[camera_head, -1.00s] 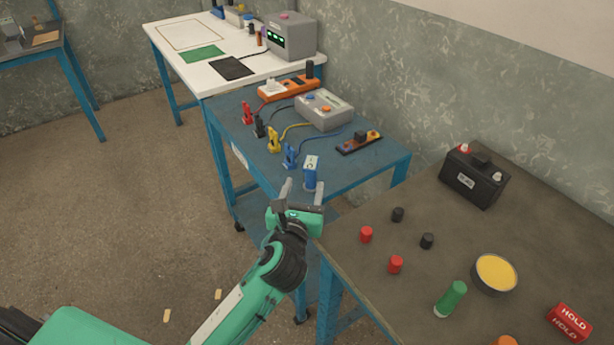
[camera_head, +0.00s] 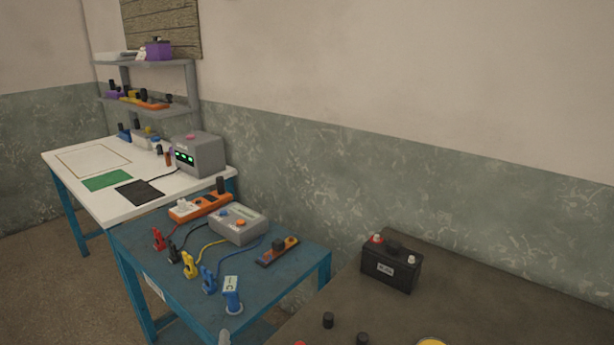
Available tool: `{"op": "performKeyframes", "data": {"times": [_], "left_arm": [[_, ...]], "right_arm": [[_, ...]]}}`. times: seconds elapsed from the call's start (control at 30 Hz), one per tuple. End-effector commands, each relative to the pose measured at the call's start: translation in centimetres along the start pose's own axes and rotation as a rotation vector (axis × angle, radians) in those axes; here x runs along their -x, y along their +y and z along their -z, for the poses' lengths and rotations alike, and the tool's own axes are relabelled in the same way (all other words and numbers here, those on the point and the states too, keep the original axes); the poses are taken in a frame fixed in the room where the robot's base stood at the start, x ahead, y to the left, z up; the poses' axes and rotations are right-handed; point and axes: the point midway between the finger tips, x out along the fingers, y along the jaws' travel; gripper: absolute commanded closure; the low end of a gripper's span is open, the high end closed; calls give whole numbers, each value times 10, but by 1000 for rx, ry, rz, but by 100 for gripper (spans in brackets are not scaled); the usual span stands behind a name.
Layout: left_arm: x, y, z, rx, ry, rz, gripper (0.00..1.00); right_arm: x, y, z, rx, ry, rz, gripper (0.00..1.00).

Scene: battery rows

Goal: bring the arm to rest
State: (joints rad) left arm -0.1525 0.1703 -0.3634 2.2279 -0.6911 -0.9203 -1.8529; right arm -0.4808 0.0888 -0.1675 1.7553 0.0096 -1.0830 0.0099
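The block stands upright with a white label at the front edge of the blue table (camera_head: 180,297). My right gripper is not in view.
Red, black, yellow and blue clips (camera_head: 190,265) stand on the blue table with a grey tester (camera_head: 237,223) and orange strip (camera_head: 200,206). A black car battery (camera_head: 391,265) stands on the dark table (camera_head: 480,290). The white table (camera_head: 75,175) and shelf (camera_head: 150,106) are behind.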

Motion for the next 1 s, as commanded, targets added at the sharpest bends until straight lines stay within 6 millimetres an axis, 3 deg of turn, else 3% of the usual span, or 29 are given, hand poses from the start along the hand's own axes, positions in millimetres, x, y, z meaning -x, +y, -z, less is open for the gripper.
{"op": "performKeyframes", "data": {"times": [0.2,0.5,0.7,1.0], "left_arm": [[31,55,34,563,147,-219,46],[92,114,78,1287,204,-626,46],[138,138,100,1663,141,-914,46],[190,156,116,1992,-18,-1236,46]], "right_arm": [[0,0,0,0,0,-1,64],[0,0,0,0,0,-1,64],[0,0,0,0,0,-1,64],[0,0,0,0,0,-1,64]]}}
